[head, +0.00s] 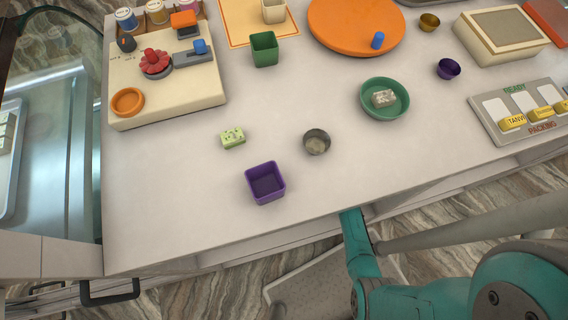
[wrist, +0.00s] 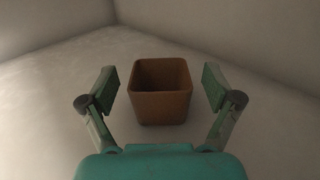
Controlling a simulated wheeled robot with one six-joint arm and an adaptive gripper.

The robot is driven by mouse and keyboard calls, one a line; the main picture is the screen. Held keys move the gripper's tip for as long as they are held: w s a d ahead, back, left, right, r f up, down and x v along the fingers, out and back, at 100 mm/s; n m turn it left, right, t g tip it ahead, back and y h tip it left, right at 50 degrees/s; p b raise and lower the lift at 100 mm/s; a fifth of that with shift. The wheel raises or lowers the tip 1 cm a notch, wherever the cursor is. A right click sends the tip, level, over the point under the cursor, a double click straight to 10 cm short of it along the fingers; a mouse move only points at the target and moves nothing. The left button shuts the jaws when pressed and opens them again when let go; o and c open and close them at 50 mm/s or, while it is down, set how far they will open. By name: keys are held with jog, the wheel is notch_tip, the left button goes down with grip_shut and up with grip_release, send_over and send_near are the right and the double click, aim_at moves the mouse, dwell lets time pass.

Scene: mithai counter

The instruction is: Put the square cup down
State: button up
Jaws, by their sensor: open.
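A brown square cup (wrist: 162,106) stands upright on a pale surface in the wrist view, its open top showing. My gripper (wrist: 162,84) is open, with one finger on each side of the cup. A gap shows between each finger and the cup's wall. In the head view my arm reaches down beside the counter's front edge. The gripper and this cup are hidden there. Other square cups stand on the counter: a purple one (head: 265,183) near the front, a green one (head: 264,49) and a cream one (head: 273,11) at the back.
Pale walls (wrist: 258,50) enclose the space around the brown cup. On the counter (head: 200,220) stand a small metal bowl (head: 316,142), a green bowl (head: 371,112), a speckled green block (head: 232,138) and an orange disc (head: 340,35). The counter's front left is clear.

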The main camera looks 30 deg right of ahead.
jog(key=shift+v, duration=2.45)
jog(key=shift+a, duration=0.1)
jog(key=shift+s+a+r+m, duration=0.2)
jog(key=shift+a+m, duration=0.05)
jog(key=shift+m, duration=0.15)
jog(key=s+a+r+n+h, duration=0.1)
jog(key=s+r+n+h, duration=0.4)
jog(key=s+r+n, duration=0.7)
jog(key=s+a+r+n+h, duration=0.2)
jog(key=s+r+n+h, duration=0.3)
jog(key=s+r+n, duration=0.8)
notch_tip(320, 180, up, 8)
jog(key=n, duration=0.5)
jog(key=shift+o, duration=0.2)
jog(key=shift+f, duration=0.2)
